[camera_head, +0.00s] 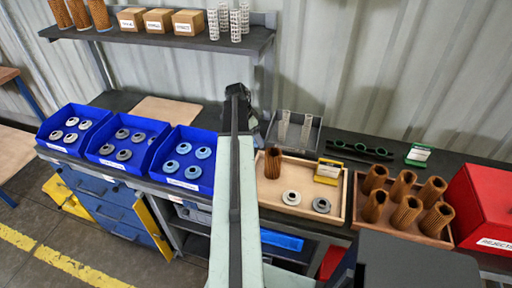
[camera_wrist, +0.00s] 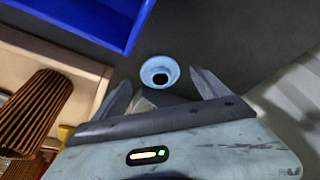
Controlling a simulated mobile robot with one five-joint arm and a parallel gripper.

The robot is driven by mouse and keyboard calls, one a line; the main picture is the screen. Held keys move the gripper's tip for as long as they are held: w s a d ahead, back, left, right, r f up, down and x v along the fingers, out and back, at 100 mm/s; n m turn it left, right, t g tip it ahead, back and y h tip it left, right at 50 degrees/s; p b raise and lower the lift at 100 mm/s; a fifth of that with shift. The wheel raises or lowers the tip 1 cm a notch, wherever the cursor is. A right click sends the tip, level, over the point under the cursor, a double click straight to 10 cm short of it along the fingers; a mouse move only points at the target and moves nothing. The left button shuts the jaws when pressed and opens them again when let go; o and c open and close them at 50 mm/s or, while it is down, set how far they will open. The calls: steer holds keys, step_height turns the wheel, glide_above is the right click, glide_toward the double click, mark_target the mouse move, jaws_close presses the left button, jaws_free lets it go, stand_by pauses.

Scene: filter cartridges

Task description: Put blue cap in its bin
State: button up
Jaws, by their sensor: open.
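A light blue cap (camera_wrist: 159,73) with a dark centre hole lies on the dark worktop in the wrist view. My gripper (camera_wrist: 161,90) is open, with one finger on each side in the picture and the cap just beyond the fingertips. I see no contact between them. In the head view my arm hides this cap and the fingers. The rightmost blue bin (camera_head: 201,187) there holds several light blue caps (camera_head: 184,148). A blue bin edge (camera_wrist: 128,45) also shows at the wrist view's upper left.
Two other blue bins (camera_head: 104,161) (camera_head: 53,147) hold grey caps. Right of my arm, a wooden tray (camera_head: 310,214) carries a brown cartridge (camera_head: 270,163), two caps and a yellow box. Farther right are a crate of brown cartridges (camera_head: 404,200) and a red box (camera_head: 487,205).

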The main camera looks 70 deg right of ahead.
steer(key=b+x, duration=0.1)
steer(key=x, duration=0.1)
steer(key=shift+f, duration=0.3)
steer(key=shift+r, duration=0.2)
steer(key=c, duration=1.6)
step_height(320, 180, up, 10)
steer(key=p, duration=1)
